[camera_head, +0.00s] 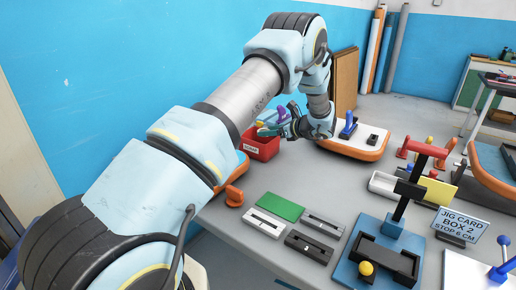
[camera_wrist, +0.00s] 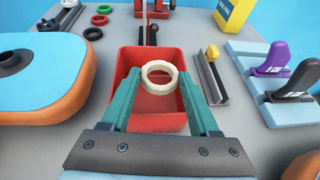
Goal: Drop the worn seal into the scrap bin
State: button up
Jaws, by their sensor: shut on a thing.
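The worn seal appears to be the cream ring (camera_wrist: 157,88) in the wrist view. My gripper (camera_wrist: 158,82) is shut on it, with one teal finger on each side. The red scrap bin (camera_wrist: 160,122) lies beneath the ring, and the ring shows above the bin's opening. In the head view the bin (camera_head: 262,149) stands on the bench near the blue wall, with my gripper (camera_head: 273,124) over it. I cannot make out the ring in the head view.
Red, black and green rings (camera_wrist: 93,33) lie on the bench beyond the bin. An orange-edged board (camera_wrist: 50,78) is at left, a grey tray with a yellow-tipped tool (camera_wrist: 215,80) at right. A yellow box (camera_wrist: 235,14) stands farther back. A jig (camera_head: 385,255) occupies the bench front.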

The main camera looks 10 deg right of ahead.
jog(key=o, duration=1.4)
jog(key=b+v, duration=0.3)
jog(key=v, duration=0.7)
jog(key=shift+s+d+b, duration=0.25)
jog(key=shift+s+b, duration=0.05)
jog(key=shift+b, duration=0.05)
jog(key=shift+r, duration=0.15)
